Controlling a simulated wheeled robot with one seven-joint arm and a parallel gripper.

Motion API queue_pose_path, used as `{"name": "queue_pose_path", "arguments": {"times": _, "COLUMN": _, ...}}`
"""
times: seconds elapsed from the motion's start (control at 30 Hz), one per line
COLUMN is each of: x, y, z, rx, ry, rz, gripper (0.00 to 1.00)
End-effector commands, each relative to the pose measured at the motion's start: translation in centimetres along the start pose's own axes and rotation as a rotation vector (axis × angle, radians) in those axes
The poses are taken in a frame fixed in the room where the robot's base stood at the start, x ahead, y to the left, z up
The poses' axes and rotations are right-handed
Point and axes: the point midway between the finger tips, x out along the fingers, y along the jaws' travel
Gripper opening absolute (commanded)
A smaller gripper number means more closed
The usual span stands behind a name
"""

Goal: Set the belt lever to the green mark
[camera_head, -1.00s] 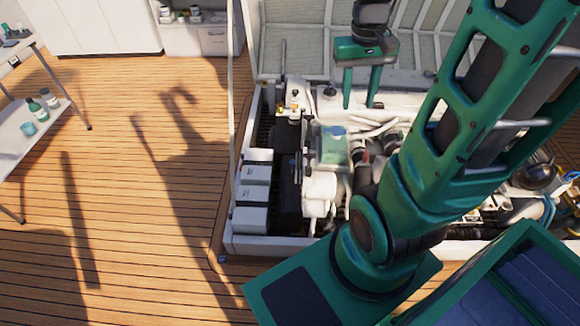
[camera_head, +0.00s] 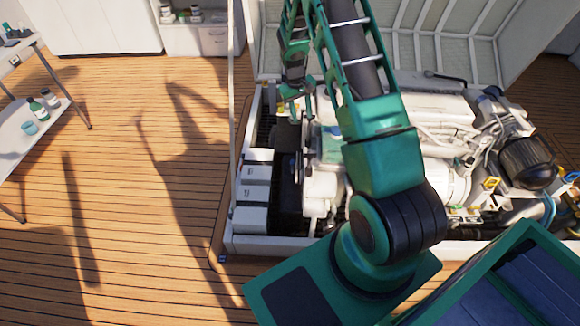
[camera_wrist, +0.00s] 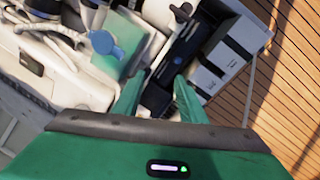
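I cannot pick out the belt lever or a green mark for certain. A narrow dark upright part (camera_head: 298,168) stands at the left end of the engine (camera_head: 440,115) in the head view. In the wrist view a long black part with a small pale spot (camera_wrist: 181,58) lies beyond my fingertips. My gripper (camera_head: 297,100) hangs over the engine's left end. The wrist view shows its two green fingers (camera_wrist: 157,88) spread apart with nothing held between them. My arm hides part of the engine's middle.
White boxes (camera_head: 254,190) stand in a row left of the engine; they also show in the wrist view (camera_wrist: 222,62). The open hatch lid (camera_head: 440,50) rises behind. The wooden deck (camera_head: 130,200) at left is mostly clear.

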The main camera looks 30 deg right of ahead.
Motion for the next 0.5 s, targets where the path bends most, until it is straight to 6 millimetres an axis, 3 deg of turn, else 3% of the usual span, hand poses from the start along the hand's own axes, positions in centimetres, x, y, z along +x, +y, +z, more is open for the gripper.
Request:
{"name": "queue_pose_path", "arguments": {"times": 0.03, "x": 2.7, "y": -0.8, "z": -0.7, "rx": -0.018, "ry": -0.006, "rz": -0.001, "gripper": 0.38}}
{"name": "queue_pose_path", "arguments": {"times": 0.3, "x": 14.7, "y": -4.6, "z": -3.0, "rx": -0.096, "ry": 0.005, "rz": -0.016, "gripper": 0.38}}
{"name": "queue_pose_path", "arguments": {"times": 0.5, "x": 20.3, "y": -6.5, "z": -3.3, "rx": -0.130, "ry": 0.011, "rz": -0.025, "gripper": 0.38}}
